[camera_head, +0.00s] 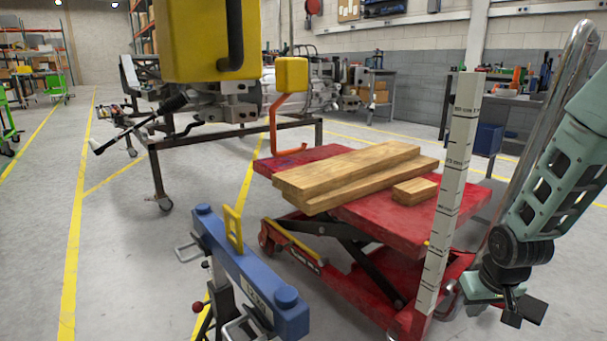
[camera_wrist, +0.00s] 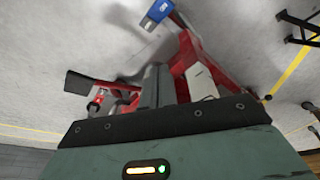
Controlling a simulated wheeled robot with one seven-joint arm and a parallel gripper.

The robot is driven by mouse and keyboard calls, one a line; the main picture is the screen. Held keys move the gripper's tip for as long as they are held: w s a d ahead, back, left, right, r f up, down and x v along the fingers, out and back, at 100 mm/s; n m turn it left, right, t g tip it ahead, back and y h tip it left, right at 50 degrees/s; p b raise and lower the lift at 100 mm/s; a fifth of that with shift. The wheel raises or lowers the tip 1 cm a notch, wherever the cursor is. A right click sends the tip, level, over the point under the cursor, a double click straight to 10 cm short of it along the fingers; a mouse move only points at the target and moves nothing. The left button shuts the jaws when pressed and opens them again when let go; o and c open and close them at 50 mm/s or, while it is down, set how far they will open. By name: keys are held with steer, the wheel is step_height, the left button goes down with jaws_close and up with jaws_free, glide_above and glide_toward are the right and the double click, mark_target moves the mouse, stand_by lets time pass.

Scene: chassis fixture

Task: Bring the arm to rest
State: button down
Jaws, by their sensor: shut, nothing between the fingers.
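My arm, green with a black wrist joint, hangs at the right edge of the head view. My gripper (camera_head: 523,308) is at its lower end, with dark fingers pointing down. It is shut and holds nothing. The wrist view shows my green wrist housing and dark bar up close, with red lift parts (camera_wrist: 187,52) and grey floor beyond.
Wooden planks (camera_head: 345,175) and a small wood block (camera_head: 415,191) lie on the lift table. A blue stand (camera_head: 250,275) is at the front. A yellow hoist block (camera_head: 208,40) and an orange hook (camera_head: 277,125) hang above. Open floor (camera_head: 110,270) lies at left.

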steer(key=s+a+r, duration=0.2)
steer(key=s+r, duration=0.4)
steer(key=s+a+r, duration=0.3)
steer(key=s+r, duration=0.3)
steer(key=s, duration=0.1)
steer(key=s+a+r+n+g+y+p, duration=0.1)
steer(key=s+a+r+n+g+p, duration=0.1)
steer(key=s+a+r+n+p, duration=0.45)
steer(key=s+a+r+n+g+p, duration=0.1)
steer(key=s+a+r+n+p, duration=0.15)
steer(key=s+a+r, duration=0.65)
step_height(320, 180, up, 33)
steer(key=w+a+m+p, duration=0.1)
steer(key=w+a+p, duration=0.1)
steer(key=p, duration=3.5)
steer(key=shift+w, duration=0.4)
steer(key=shift+a, duration=0.1)
